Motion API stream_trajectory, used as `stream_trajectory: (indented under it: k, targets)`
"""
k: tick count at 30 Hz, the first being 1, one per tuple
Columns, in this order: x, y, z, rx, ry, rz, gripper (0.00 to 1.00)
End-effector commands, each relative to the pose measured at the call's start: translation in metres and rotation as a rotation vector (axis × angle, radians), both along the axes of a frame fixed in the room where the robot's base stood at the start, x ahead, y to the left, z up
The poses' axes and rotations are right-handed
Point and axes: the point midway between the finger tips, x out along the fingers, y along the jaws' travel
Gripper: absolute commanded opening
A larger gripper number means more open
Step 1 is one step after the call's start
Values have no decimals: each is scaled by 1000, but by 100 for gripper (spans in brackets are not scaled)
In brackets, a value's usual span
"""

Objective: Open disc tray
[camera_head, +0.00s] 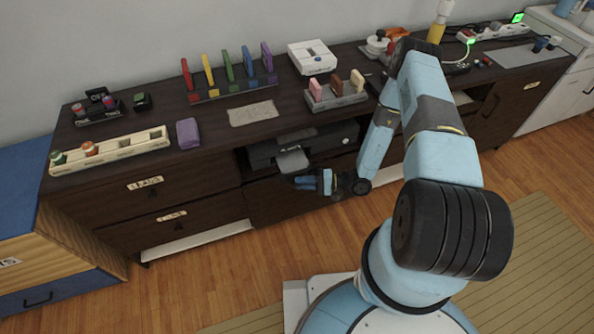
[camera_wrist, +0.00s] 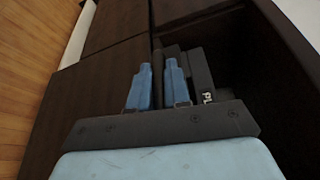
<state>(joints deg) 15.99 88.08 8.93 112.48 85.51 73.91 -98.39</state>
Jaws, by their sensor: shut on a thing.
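A black player (camera_head: 270,153) sits in the open shelf of the dark cabinet. A light grey disc tray (camera_head: 292,160) sticks out from its front, tilted in the picture. My gripper (camera_head: 297,181) is low in front of the shelf, by the tray's front edge. In the wrist view, the two blue fingers of my gripper (camera_wrist: 158,72) stand a little apart against the dark front of the player (camera_wrist: 203,72), where the letters "PL" show. The gripper is shut on what seems to be the tray's edge; the contact itself is too dark to make out.
Closed drawers with labels (camera_head: 160,184) lie left of the shelf. The cabinet top (camera_head: 217,127) holds colored upright blocks, a white box (camera_head: 311,57) and a wooden holder (camera_head: 112,150). The wooden floor (camera_head: 200,265) in front is clear.

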Motion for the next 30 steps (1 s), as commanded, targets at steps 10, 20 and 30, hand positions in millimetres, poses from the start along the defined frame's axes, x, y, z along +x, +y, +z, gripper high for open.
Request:
stream_trajectory:
  k: [10, 20, 30]
  targets:
    - [-69, -20, -3, -5, 7, 0, 0]
    - [-84, -24, -3, -7, 4, 3, 0]
    - [-83, -24, -3, -6, 3, 2, 28]
